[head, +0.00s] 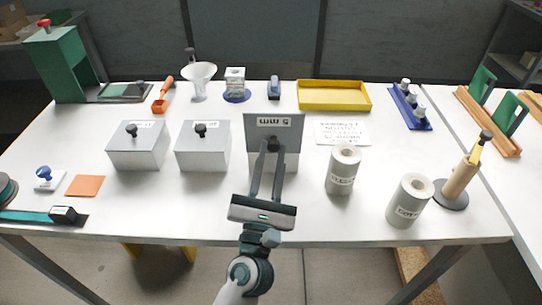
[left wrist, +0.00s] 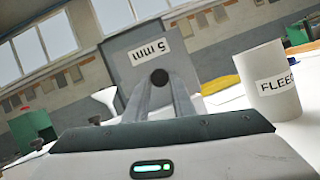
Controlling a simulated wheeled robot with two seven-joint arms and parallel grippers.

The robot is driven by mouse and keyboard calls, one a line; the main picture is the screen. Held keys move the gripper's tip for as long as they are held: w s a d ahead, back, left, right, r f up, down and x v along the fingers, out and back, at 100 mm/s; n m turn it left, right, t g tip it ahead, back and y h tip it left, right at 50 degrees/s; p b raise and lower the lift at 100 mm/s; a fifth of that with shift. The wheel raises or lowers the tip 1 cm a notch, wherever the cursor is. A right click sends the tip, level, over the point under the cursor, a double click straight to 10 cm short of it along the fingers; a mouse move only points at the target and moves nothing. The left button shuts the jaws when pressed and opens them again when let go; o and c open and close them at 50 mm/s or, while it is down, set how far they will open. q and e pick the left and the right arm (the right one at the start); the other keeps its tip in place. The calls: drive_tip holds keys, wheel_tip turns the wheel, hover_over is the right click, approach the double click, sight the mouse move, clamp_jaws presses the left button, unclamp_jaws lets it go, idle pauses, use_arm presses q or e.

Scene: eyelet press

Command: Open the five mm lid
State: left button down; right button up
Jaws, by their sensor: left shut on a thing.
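The five mm lid (head: 289,127) is a grey panel that stands up, raised, at the back of its box (head: 291,161). Its label reads 5 mm and shows upside down in the head view. In the left wrist view the lid (left wrist: 126,57) is tilted, with a dark round knob (left wrist: 160,77) at its lower part. My left gripper (head: 268,149) reaches in from the front, and its fingers are shut on the knob. The fingers hide part of the box front. My right gripper is not in view.
Two grey boxes with shut, knobbed lids (head: 137,146) (head: 203,147) stand to the left. Two white labelled cylinders (head: 343,170) (head: 409,201) stand to the right. A yellow tray (head: 335,107) lies behind. The table front near my arm is clear.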

use_arm(q)
drive_tip(key=c, duration=1.5)
unclamp_jaws()
drive_tip(key=shift+w+d+f, duration=0.1)
drive_tip(key=shift+d+f, duration=0.05)
drive_tip(key=shift+f, duration=0.35)
drive_tip(key=shift+w+r, duration=0.1)
drive_tip(key=shift+r, duration=0.1)
drive_tip(key=shift+s, duration=0.2)
